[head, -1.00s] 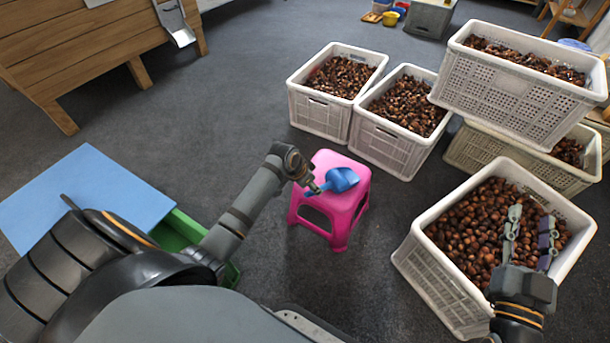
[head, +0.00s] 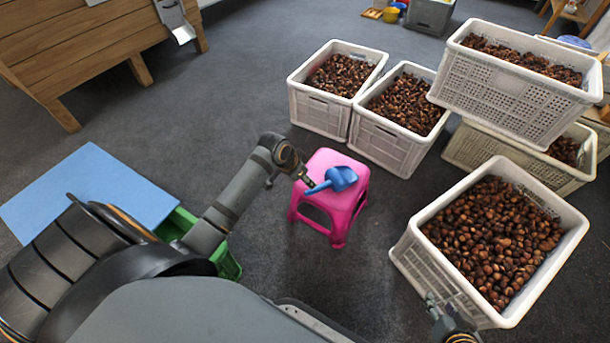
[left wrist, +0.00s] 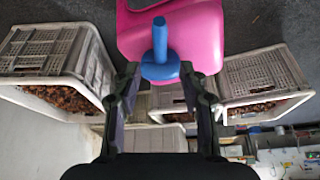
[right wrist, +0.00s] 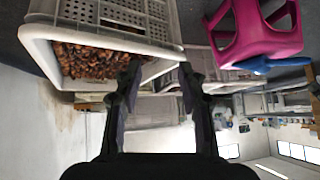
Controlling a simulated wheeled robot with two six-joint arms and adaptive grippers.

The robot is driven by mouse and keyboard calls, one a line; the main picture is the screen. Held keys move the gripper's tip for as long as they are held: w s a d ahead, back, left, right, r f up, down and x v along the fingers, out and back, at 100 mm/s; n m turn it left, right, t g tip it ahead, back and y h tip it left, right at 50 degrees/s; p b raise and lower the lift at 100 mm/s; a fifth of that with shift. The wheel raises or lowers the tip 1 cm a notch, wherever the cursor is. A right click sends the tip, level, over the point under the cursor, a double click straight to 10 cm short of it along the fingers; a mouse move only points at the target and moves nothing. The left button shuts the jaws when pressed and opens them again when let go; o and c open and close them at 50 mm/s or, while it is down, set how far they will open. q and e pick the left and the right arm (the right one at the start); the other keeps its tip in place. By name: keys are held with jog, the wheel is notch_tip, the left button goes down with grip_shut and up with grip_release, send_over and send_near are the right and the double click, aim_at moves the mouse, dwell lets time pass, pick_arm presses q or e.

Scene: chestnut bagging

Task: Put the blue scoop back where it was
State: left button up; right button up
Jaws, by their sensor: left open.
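The blue scoop (head: 341,178) lies on the seat of the pink stool (head: 349,210), its handle toward my left arm. My left gripper (head: 309,182) is at the handle end, above the stool's left edge. In the left wrist view the scoop (left wrist: 160,68) shows beyond and between the spread, open fingers (left wrist: 160,85); whether they touch it I cannot tell. My right gripper (head: 438,305) is low at the near crate's front left corner. In the right wrist view its fingers (right wrist: 159,85) are apart and empty, and the scoop (right wrist: 265,64) shows at the right.
The near white crate (head: 440,270) of chestnuts stands right of the stool. More chestnut crates (head: 318,112) stand behind, one stacked at the right. A green crate (head: 228,268) and a blue board (head: 95,190) are at the left. Grey floor around the stool is clear.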

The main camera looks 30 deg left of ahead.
pick_arm(q)
jog(key=s+d+f+n+t, duration=0.1)
jog(key=s+d+n, duration=0.1)
jog(key=s, duration=0.7)
jog(key=s+d+f+n+t, duration=0.1)
jog(key=s+d, duration=0.3)
jog(key=s, duration=0.5)
jog(key=shift+s+d+f+n+t+y, duration=0.15)
jog(key=shift+d+f+n+t+y, duration=0.2)
jog(key=shift+n, duration=0.55)
pick_arm(e)
jog(key=shift+s+a+f+g, duration=0.1)
jog(key=shift+s+f+g, duration=0.6)
jog(key=shift+s, duration=0.3)
pick_arm(q)
jog(key=shift+f, duration=0.1)
jog(key=shift+p, duration=0.55)
